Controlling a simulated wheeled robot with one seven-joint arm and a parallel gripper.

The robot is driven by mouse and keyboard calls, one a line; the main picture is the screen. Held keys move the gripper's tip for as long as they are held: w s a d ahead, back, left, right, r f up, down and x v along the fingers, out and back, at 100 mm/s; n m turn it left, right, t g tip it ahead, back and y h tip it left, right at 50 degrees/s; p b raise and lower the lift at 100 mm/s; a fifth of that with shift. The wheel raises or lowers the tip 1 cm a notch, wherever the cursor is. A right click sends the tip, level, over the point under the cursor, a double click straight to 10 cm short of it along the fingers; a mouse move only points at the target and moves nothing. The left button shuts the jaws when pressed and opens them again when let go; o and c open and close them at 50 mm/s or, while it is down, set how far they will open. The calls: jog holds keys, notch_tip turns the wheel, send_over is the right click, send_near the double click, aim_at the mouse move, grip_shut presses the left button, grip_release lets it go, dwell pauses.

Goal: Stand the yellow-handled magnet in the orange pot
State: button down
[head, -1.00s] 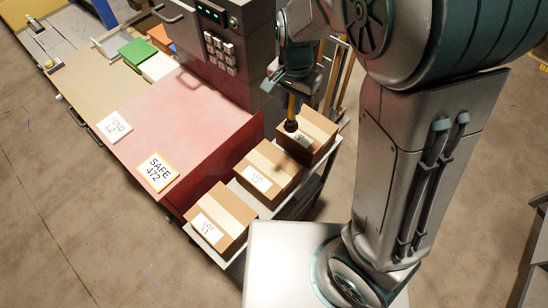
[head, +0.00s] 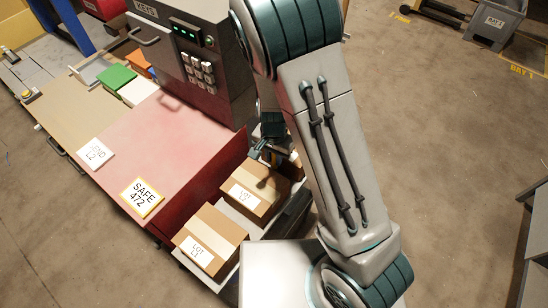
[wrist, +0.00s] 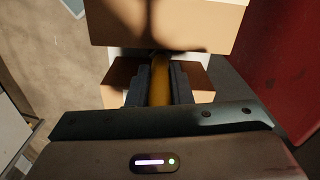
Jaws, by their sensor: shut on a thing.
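My gripper (wrist: 160,84) is shut on the yellow handle of the magnet (wrist: 160,68) in the wrist view. The handle stands between the two dark fingers; the magnet's far end is hidden. In the head view my gripper (head: 267,153) is low beside the red-topped bench, above the cardboard boxes and partly hidden by my arm. I cannot clearly make out the magnet there. An orange item (head: 137,62) sits behind the green and white blocks at the back of the bench; I cannot tell whether it is the orange pot.
Cardboard boxes (head: 210,240) (head: 255,192) stand on a low shelf beside the red bench (head: 165,150). A grey keypad cabinet (head: 190,55) rises behind my gripper. A grey bin (head: 492,22) stands far right. Open floor (head: 440,150) lies to the right.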

jog(key=shift+f, duration=0.3)
jog(key=c, duration=1.3)
grip_release()
jog(key=shift+f, duration=0.15)
